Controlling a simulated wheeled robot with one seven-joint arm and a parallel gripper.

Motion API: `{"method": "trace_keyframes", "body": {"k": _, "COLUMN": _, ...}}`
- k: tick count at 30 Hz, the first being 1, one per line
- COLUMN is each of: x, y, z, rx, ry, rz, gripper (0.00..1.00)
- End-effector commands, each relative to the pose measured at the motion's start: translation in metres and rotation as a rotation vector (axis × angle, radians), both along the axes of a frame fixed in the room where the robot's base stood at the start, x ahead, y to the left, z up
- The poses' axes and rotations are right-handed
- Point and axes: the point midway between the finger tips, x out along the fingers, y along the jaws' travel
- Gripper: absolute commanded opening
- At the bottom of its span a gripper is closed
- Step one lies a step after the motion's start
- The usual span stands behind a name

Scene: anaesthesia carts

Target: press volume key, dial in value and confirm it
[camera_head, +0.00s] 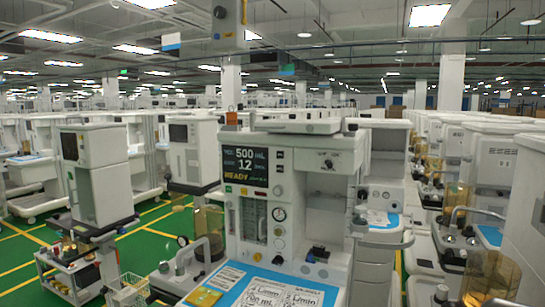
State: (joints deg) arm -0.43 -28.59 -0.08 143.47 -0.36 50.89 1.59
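The anaesthesia cart (303,190) stands upright in the middle of the view. Its dark display (245,166) shows "500" with "mL" in white, "12" below it, and "READY" in yellow. Small keys (279,155) sit right of the display, and a row of small buttons (243,190) lies under it; their labels are too small to read, so I cannot tell which is the volume key. A small round knob (278,190) is right of this row. My gripper is not in view.
Gauges (279,214) and flow tubes (250,220) sit below the display. A blue mat with printed cards (232,280) covers the cart's worktop, beside a curved grey pipe (190,250). Other carts crowd left and right. Green floor (150,245) shows at left.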

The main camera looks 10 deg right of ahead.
Motion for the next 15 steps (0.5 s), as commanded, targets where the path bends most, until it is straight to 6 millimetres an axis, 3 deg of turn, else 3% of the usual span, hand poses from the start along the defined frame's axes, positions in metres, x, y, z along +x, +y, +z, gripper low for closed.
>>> {"method": "trace_keyframes", "body": {"k": 1, "x": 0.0, "y": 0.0, "z": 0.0, "rx": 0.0, "ry": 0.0, "rz": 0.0, "gripper": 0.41}}
{"method": "trace_keyframes", "body": {"k": 5, "x": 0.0, "y": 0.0, "z": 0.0, "rx": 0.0, "ry": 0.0, "rz": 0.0, "gripper": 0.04}}
{"method": "trace_keyframes", "body": {"k": 6, "x": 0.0, "y": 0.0, "z": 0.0, "rx": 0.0, "ry": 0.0, "rz": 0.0, "gripper": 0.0}}
{"method": "trace_keyframes", "body": {"k": 15, "x": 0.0, "y": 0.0, "z": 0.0, "rx": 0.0, "ry": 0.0, "rz": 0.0, "gripper": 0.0}}
